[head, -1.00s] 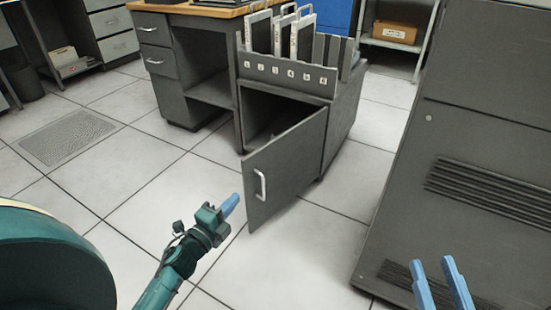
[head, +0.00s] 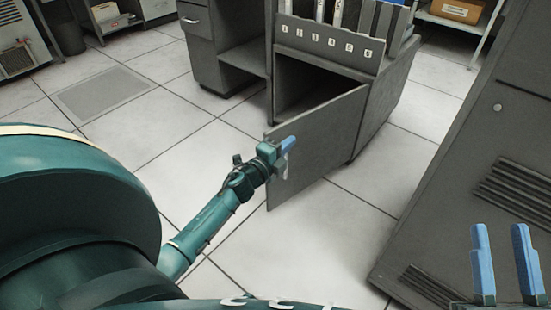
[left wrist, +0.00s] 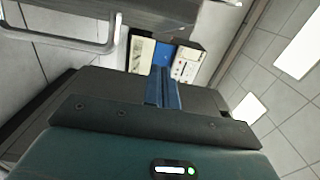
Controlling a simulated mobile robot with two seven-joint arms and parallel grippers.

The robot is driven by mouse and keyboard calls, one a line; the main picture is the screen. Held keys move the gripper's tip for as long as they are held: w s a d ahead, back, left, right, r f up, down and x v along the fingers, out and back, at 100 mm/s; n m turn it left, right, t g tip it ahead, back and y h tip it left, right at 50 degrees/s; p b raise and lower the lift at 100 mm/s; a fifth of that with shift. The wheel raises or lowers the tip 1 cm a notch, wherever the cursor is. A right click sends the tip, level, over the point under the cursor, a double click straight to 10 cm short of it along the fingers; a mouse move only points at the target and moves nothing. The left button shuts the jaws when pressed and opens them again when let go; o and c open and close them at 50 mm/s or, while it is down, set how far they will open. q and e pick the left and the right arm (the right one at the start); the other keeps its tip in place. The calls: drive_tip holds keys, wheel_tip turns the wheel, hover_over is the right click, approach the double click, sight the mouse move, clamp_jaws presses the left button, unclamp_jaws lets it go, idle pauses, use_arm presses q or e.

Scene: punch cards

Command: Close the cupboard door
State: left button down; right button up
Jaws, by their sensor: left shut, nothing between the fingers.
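The grey cupboard door (head: 325,140) stands open, swung out from the low grey cupboard (head: 385,105) and its dark opening. My left gripper (head: 289,144) is shut and empty at the door's outer face, near its free edge. It covers most of the pale door handle (head: 284,168); I cannot tell whether it touches. In the left wrist view the shut blue fingers (left wrist: 163,88) point ahead, with the handle (left wrist: 105,46) at upper left and the grey door (left wrist: 165,12) along the top. My right gripper (head: 501,255) is open and empty at lower right.
A tall grey cabinet (head: 450,210) stands close on the right, beside my right gripper. A desk (head: 225,60) adjoins the cupboard behind. Numbered slots with upright panels top the cupboard. Tiled floor (head: 150,130) is clear to the left.

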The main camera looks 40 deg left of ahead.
sight(277, 137)
use_arm(q)
drive_tip(key=shift+w+a+b, duration=0.2)
drive_tip(key=shift+a, duration=0.75)
drive_tip(key=shift+w+a+b, duration=0.15)
drive_tip(key=shift+w+a, duration=0.05)
drive_tip(key=shift+a, duration=0.75)
use_arm(e)
drive_tip(key=shift+w+r+n+y, duration=0.1)
drive_tip(key=shift+r+n+y, duration=0.5)
drive_tip(key=shift+r+n, duration=0.1)
use_arm(q)
drive_tip(key=shift+a, duration=0.15)
